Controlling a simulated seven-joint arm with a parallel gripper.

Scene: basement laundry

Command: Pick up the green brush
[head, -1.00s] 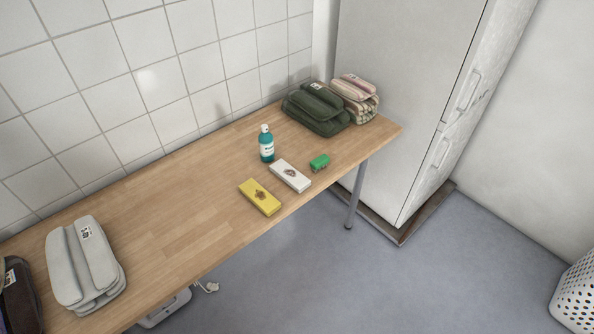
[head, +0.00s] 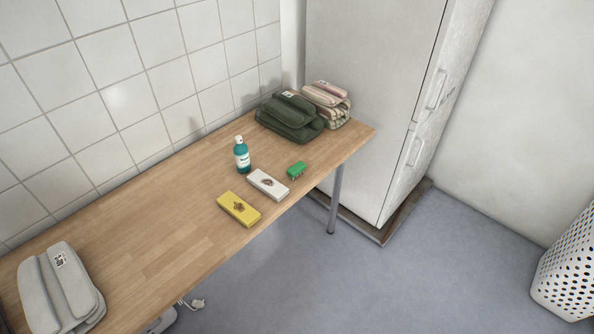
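The green brush (head: 297,170) is small and lies on the wooden table (head: 150,245) near its front edge, toward the right end. It is just right of a white box (head: 268,185), with a small gap between them. Nothing covers it in the head view. My gripper is not in view.
A yellow box (head: 239,209) and a teal bottle (head: 242,156) stand near the brush. Grey folded cloth (head: 62,290) is far left. A white fridge (head: 375,90) stands beyond the table's right end.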

